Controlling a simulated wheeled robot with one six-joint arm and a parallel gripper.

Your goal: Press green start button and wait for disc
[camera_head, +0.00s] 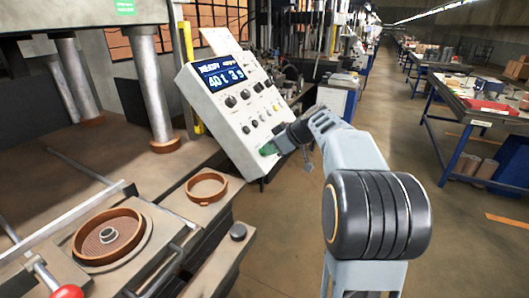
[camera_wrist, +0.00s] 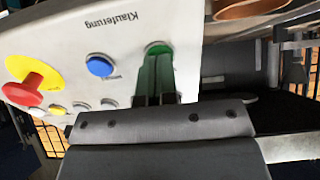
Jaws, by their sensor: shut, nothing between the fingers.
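The grey control panel (camera_head: 235,110) stands tilted at the centre, with a lit display (camera_head: 222,75). Its green button (camera_head: 267,149) is near the lower edge; the wrist view also shows the green button (camera_wrist: 158,48). My gripper (camera_head: 279,145) is at the green button, with its shut, empty fingers (camera_wrist: 155,82) pointing at it. The fingertips look in contact or nearly so; I cannot tell how far the button is pushed in. A round brown mould (camera_head: 108,236) with a centre hub sits on the press bed at lower left. No finished disc is clearly visible.
A blue button (camera_wrist: 100,66) and a red knob on yellow (camera_wrist: 28,90) are beside the green button. A loose brown ring (camera_head: 206,187) lies on the plate near the mould. Press columns (camera_head: 150,85) stand at left. Open floor (camera_head: 460,240) lies at right.

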